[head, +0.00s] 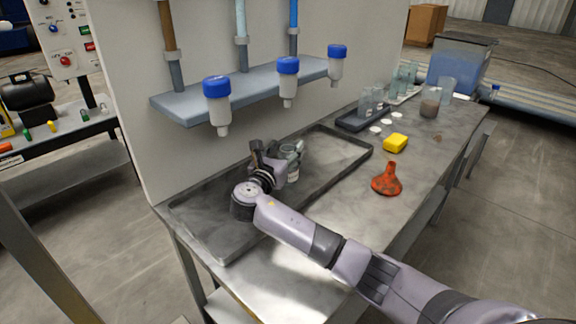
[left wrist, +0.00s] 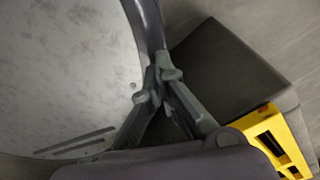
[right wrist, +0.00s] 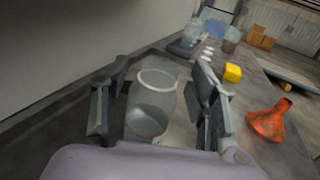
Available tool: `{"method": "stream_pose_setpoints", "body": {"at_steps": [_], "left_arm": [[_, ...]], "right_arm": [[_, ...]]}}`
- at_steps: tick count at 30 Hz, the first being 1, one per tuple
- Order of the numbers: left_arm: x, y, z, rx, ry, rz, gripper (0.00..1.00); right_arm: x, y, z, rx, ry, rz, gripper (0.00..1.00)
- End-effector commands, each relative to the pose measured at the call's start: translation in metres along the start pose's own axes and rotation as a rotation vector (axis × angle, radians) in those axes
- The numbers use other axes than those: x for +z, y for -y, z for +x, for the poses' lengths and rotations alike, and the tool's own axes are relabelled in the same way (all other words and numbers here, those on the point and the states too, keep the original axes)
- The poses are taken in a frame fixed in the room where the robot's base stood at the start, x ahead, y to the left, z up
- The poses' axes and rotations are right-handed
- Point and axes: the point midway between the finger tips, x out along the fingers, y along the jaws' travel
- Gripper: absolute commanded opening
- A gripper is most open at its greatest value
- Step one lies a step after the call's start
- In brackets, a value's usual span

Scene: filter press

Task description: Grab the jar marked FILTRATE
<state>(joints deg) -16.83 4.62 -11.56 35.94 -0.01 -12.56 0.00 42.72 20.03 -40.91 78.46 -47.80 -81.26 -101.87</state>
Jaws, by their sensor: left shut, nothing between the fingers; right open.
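A clear glass jar (head: 292,166) with a pale label stands in the dark shallow tray (head: 222,250) on the bench. The jar also shows in the right wrist view (right wrist: 151,104), upright between the two fingers; its label cannot be read. My right gripper (head: 278,155) is open around the jar, one finger on each side; the right wrist view shows its fingers (right wrist: 155,105) apart with a gap beside the glass. My left gripper (left wrist: 152,92) is shut and empty in the left wrist view, away from the bench.
Several blue-capped filter bottles (head: 217,105) hang from a shelf (head: 180,104) above the tray. A red-orange stained funnel-shaped thing (head: 387,181), a yellow sponge (head: 396,143) and a beaker of brown liquid (head: 430,103) stand on the bench to the right. Glassware stands at the far end.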

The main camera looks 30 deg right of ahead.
Motion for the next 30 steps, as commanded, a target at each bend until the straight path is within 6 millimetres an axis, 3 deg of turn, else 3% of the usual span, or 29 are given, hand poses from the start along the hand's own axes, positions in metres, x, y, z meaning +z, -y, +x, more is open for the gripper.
{"method": "stream_pose_setpoints", "body": {"at_steps": [6, 14, 30], "left_arm": [[0.003, 0.000, 0.000, 0.000, 0.004, -0.001, 0.00], [0.009, -0.001, 0.000, 0.001, 0.014, -0.002, 0.00], [0.010, -0.001, 0.000, 0.001, 0.016, -0.003, 0.00]], "right_arm": [[0.000, 0.000, 0.025, 0.000, 0.000, 0.000, 0.54], [0.000, 0.000, 0.026, 0.000, -0.001, 0.000, 0.54], [0.000, 0.000, 0.026, 0.001, -0.001, 0.000, 0.17]]}}
